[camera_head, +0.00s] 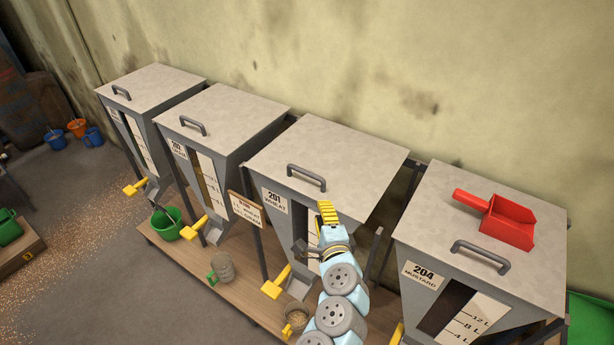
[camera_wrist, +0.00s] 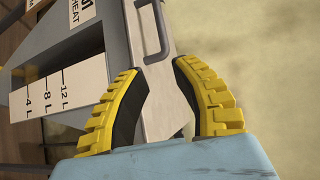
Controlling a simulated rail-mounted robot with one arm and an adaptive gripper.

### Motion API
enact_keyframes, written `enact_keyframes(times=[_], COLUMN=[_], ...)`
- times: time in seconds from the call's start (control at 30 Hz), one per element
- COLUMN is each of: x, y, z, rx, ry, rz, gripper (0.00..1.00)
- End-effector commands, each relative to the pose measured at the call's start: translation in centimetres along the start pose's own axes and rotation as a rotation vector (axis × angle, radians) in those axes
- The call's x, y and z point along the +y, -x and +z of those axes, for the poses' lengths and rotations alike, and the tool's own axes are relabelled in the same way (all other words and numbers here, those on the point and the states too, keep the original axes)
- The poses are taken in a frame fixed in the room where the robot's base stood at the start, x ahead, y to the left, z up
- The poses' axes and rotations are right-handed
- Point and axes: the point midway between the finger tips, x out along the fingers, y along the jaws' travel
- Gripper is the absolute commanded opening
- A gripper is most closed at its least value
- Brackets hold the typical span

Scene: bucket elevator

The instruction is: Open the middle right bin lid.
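The middle right bin (camera_head: 285,225), labelled 201 wheat, has a flat grey lid (camera_head: 345,165) that lies closed. A dark grey handle (camera_head: 306,177) is on the lid's front part; it also shows in the wrist view (camera_wrist: 163,32). My gripper (camera_head: 327,208) has yellow ridged fingers and is in front of this bin, just below and right of the handle in the head view. In the wrist view my gripper (camera_wrist: 155,68) is open and empty, with the handle beyond its fingertips and apart from them.
Bins with closed lids stand on both sides. A red scoop (camera_head: 505,220) lies on the right bin's lid (camera_head: 545,250). Yellow levers (camera_head: 276,283) stick out below. A wooden platform (camera_head: 235,300) holds a grey mug (camera_head: 222,268) and a green bucket (camera_head: 168,226). A wall stands behind.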

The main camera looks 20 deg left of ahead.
Motion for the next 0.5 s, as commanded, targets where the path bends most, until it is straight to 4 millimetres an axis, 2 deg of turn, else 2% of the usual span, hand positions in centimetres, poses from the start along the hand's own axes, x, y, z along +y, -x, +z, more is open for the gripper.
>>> enact_keyframes(times=[0.27,0.5], x=[-0.5,-0.6], y=[-0.5,-2.5], z=[0.9,1.0], rx=[-0.043,-0.043], ry=[-0.018,-0.016], rz=[0.002,0.001], gripper=[0.28,0.28])
